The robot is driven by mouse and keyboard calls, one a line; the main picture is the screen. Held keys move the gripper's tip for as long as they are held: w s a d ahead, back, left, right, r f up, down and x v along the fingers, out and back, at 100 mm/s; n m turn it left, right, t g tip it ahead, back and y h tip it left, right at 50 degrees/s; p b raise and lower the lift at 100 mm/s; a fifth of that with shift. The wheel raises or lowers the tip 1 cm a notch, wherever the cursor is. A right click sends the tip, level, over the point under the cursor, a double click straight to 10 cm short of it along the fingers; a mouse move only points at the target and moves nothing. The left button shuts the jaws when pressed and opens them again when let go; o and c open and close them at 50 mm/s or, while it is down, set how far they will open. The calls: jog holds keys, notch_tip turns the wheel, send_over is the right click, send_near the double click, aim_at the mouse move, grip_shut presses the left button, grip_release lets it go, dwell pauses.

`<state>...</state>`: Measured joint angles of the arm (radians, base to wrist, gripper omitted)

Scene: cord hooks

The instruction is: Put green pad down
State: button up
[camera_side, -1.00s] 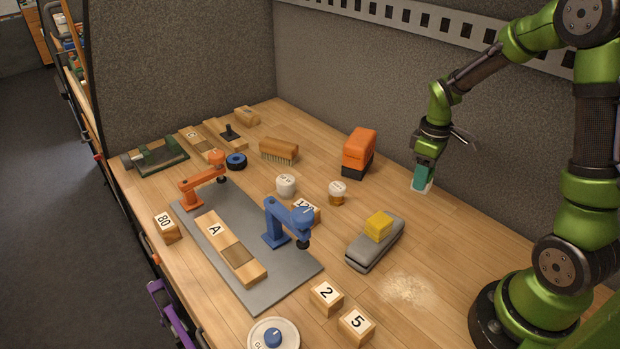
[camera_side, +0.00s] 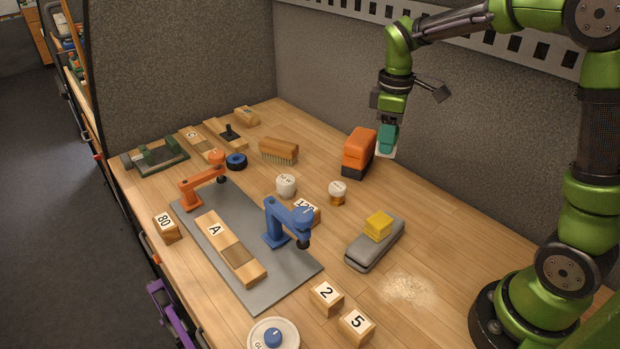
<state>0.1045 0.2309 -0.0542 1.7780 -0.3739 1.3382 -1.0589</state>
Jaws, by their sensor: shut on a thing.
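The green pad (camera_side: 387,139) is a small teal-green block with a pale underside. My gripper (camera_side: 388,124) is shut on it and points down. The pad is held up, just right of the orange and black block in the picture. Its height above the table is hard to judge from this one view. The fingertips are small and partly hidden by the pad.
The orange and black block (camera_side: 358,150) stands close to the pad. A grey block with a yellow pad (camera_side: 378,226) lies nearer the front. Bare wood (camera_side: 440,215) lies front right.

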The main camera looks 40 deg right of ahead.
jog(key=w+a+n, duration=0.4)
jog(key=a, duration=0.9)
jog(key=s+a+n, duration=0.3)
jog(key=a+n, duration=0.1)
jog(key=a, duration=1.1)
jog(key=s+a+n, duration=0.4)
jog(key=a, duration=1.1)
notch_tip(320, 180, down, 12)
jog(key=shift+w+r, duration=0.15)
jog(key=shift+r, duration=0.05)
jog(key=shift+f, duration=2)
jog(key=shift+f, duration=0.2)
jog(key=o, duration=1.1)
jog(key=shift+c, duration=0.2)
